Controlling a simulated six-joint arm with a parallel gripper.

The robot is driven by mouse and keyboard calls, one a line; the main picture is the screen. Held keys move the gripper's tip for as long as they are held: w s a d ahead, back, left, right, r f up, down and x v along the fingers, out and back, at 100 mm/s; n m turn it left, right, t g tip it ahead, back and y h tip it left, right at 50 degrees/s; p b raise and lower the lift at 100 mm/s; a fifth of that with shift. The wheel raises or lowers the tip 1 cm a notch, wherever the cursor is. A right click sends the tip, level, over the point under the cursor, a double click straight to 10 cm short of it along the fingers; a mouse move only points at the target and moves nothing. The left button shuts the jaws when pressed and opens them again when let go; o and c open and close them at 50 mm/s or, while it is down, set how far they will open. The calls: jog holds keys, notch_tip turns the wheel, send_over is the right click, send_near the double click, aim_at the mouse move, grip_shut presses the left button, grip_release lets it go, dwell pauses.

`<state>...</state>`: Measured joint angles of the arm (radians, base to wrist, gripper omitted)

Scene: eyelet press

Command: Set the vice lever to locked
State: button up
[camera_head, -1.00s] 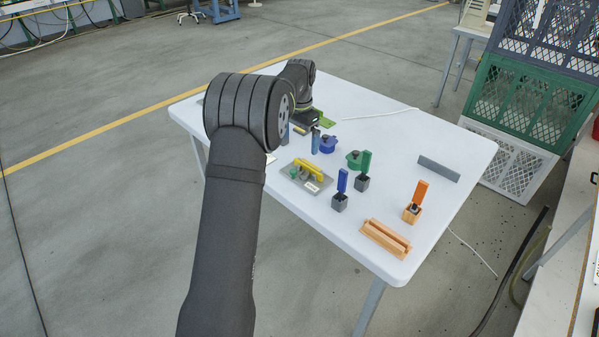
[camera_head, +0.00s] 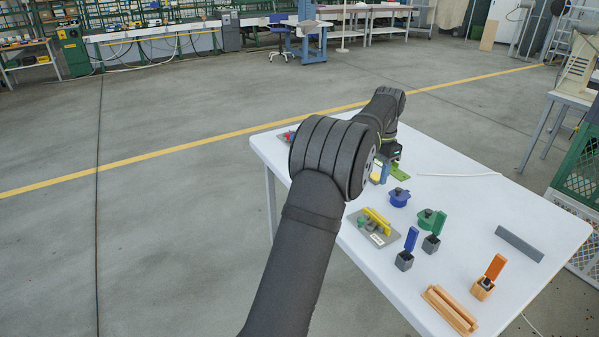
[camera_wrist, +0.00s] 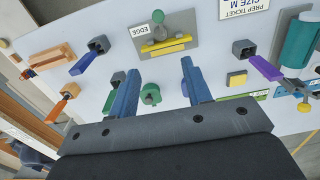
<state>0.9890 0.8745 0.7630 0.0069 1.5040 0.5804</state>
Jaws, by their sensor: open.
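A grey plate (camera_head: 374,227) on the table carries a yellow bar (camera_head: 377,220) and a small green knob; it also shows in the wrist view (camera_wrist: 190,30), marked EDGE. Small blocks with upright coloured levers stand nearby: blue (camera_head: 411,239), green (camera_head: 438,223) and orange (camera_head: 495,266). The wrist view shows a purple lever (camera_wrist: 265,68) on a dark block. I cannot tell which of these, if any, is the vice lever. My gripper (camera_wrist: 160,66) is open and empty above the table, its blue fingers apart. A green round knobbed part (camera_wrist: 150,93) lies below, seen between them.
A blue knobbed pot (camera_head: 399,197), a wooden grooved block (camera_head: 449,310) and a grey bar (camera_head: 519,243) lie on the white table (camera_head: 480,195). Table space shows between the parts.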

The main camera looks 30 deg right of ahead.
aim_at(361, 219)
jog(key=a+f+n, duration=0.1)
jog(key=f+n, duration=0.2)
jog(key=f, duration=0.2)
jog(key=f+n, duration=0.3)
jog(key=f, duration=0.3)
jog(key=a+f+n, duration=0.1)
jog(key=f+n, duration=0.2)
jog(key=f, duration=0.2)
jog(key=shift+w+a+f, duration=0.2)
jog(key=shift+a+f, duration=0.1)
grip_shut()
